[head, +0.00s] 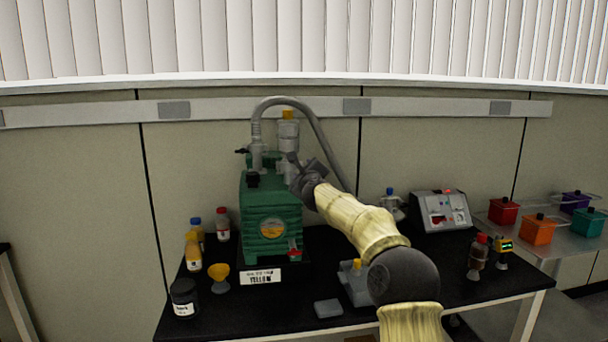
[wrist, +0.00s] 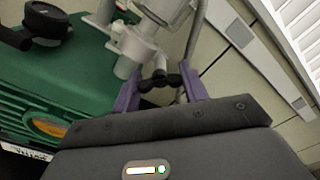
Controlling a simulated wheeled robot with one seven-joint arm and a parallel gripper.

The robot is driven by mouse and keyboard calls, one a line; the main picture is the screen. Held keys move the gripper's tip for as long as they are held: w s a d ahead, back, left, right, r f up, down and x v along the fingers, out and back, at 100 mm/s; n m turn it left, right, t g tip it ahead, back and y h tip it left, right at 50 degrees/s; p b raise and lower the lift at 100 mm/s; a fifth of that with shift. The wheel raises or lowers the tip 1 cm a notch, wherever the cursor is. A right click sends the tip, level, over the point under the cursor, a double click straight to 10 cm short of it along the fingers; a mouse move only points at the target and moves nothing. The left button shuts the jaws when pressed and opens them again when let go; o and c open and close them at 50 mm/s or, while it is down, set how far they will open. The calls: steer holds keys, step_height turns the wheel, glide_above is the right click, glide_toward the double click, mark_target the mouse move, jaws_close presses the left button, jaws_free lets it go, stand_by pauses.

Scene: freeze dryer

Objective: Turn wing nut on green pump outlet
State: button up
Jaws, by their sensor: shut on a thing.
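The green pump (head: 270,215) stands on the black bench, with grey pipe fittings and a hose on its top. In the wrist view the green pump (wrist: 80,75) fills the left side. A dark wing nut (wrist: 160,81) sits by the grey outlet pipe (wrist: 140,45). My gripper (wrist: 161,84) has its two purple fingers on either side of the wing nut, shut on it. In the head view my gripper (head: 296,166) is at the upper right of the pump, where the wing nut is hidden.
A black jar (head: 184,297) is at the front left. A grey instrument (head: 441,211) and colored boxes (head: 538,229) are at the right. The hose (head: 325,140) arches behind my gripper.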

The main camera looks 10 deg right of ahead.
steer(key=m+b, duration=0.1)
steer(key=m, duration=0.5)
steer(key=shift+f, duration=0.1)
stand_by(0.3)
steer(key=o, duration=1)
steer(key=shift+s+b, duration=0.1)
steer(key=shift+b, duration=0.3)
steer(key=s+b, duration=0.9)
steer(key=s, duration=0.8)
steer(key=shift+s, duration=0.1)
steer(key=shift+a, duration=0.1)
